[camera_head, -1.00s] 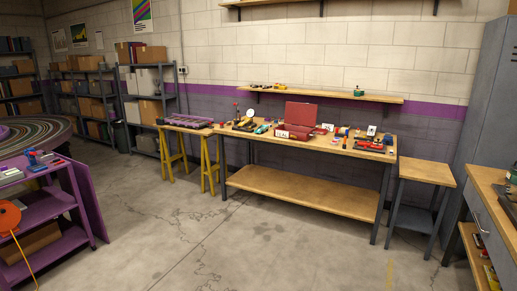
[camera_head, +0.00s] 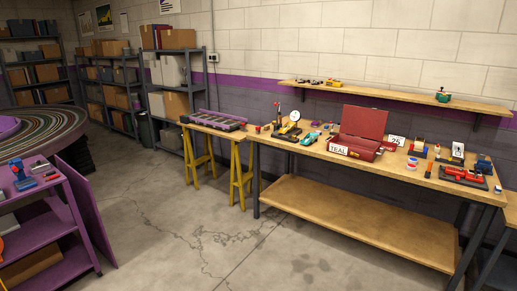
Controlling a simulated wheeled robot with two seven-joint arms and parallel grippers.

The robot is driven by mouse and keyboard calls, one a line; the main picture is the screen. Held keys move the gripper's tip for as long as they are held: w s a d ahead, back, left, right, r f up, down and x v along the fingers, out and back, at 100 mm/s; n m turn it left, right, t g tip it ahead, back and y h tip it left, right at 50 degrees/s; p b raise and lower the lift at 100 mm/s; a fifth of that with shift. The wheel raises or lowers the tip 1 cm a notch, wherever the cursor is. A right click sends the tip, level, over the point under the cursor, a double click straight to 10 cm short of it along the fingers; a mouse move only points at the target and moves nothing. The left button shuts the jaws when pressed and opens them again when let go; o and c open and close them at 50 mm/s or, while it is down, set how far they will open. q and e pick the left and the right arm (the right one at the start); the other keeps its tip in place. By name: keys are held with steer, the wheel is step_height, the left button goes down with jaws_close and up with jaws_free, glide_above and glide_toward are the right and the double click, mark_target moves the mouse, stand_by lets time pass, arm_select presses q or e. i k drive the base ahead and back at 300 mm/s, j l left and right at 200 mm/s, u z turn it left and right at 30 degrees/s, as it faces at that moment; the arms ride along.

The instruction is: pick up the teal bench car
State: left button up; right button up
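A small teal car (camera_head: 309,138) sits on the wooden workbench (camera_head: 270,141), left of an open red metal box (camera_head: 362,125). A dial gauge (camera_head: 289,128) stands just left of the teal car. Neither of my grippers is in view.
A wall shelf (camera_head: 400,97) above the bench holds small cars and a green item (camera_head: 443,97). A yellow-legged trestle table (camera_head: 215,130) adjoins the bench at left. A purple cart (camera_head: 65,215) stands at near left. The concrete floor (camera_head: 190,230) before the bench is clear.

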mark_target(309, 139)
steer(key=i, duration=0.75)
steer(key=i+j+z, duration=0.15)
steer(key=i, duration=1.3)
steer(key=z, duration=0.05)
